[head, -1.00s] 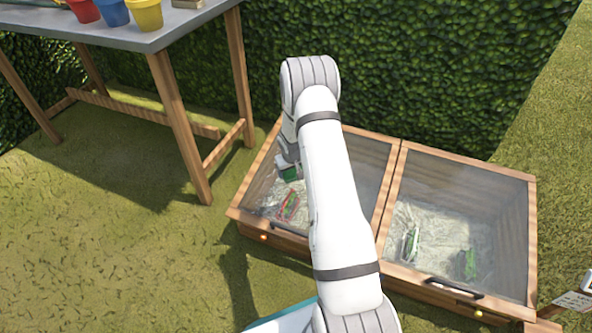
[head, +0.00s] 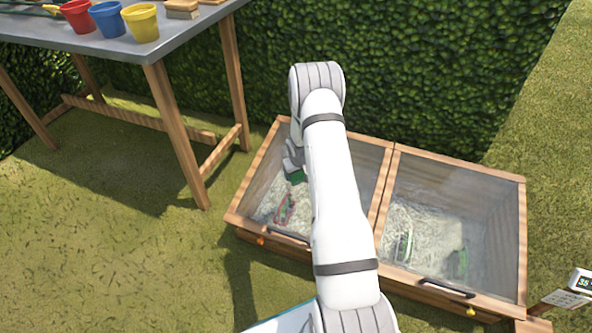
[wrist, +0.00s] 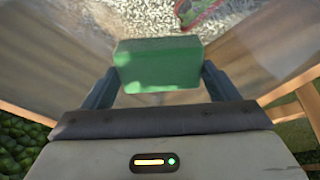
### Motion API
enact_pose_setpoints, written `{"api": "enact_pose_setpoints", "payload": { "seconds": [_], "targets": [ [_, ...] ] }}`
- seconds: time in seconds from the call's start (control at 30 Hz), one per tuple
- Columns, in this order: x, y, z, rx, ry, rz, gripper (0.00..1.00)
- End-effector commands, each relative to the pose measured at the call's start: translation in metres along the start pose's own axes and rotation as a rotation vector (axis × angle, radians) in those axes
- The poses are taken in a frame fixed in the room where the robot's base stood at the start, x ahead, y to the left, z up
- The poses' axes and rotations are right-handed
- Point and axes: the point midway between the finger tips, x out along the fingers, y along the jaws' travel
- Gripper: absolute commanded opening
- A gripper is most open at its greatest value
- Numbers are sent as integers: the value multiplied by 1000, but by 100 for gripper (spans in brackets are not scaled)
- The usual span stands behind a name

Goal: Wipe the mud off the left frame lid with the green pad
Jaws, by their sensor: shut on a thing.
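The green pad (wrist: 157,66) is held between the two fingers of my gripper (wrist: 158,82) in the wrist view. In the head view the pad (head: 297,177) shows low under my gripper (head: 292,158), over the left part of the left frame lid (head: 265,192). That lid is a clear, closed pane in a wooden frame with a dark handle at its front. My arm hides much of its right side. I cannot make out mud on the visible glass. Whether the pad touches the glass is not clear.
The right frame lid (head: 475,190) is closed beside it. A red-edged packet (head: 285,208) lies under the left glass. A potting table (head: 190,38) with red, blue and yellow pots stands at the left. A hedge (head: 420,60) is behind. A small display sign (head: 575,288) stands front right.

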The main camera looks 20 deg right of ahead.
Motion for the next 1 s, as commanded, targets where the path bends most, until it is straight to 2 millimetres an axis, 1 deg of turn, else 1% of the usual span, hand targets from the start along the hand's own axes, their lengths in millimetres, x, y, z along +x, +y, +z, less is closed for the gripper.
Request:
{"api": "enact_pose_setpoints", "payload": {
  "seconds": [0.33, 0.67, 0.9, 1.0],
  "targets": [
    [-4, 18, 20, 2, -6, -1, 63],
    [-6, 28, 28, 1, -3, 0, 63],
    [-7, 43, 43, 2, -4, 0, 63],
    [-6, 46, 47, 1, -4, -1, 63]
  ]
}}
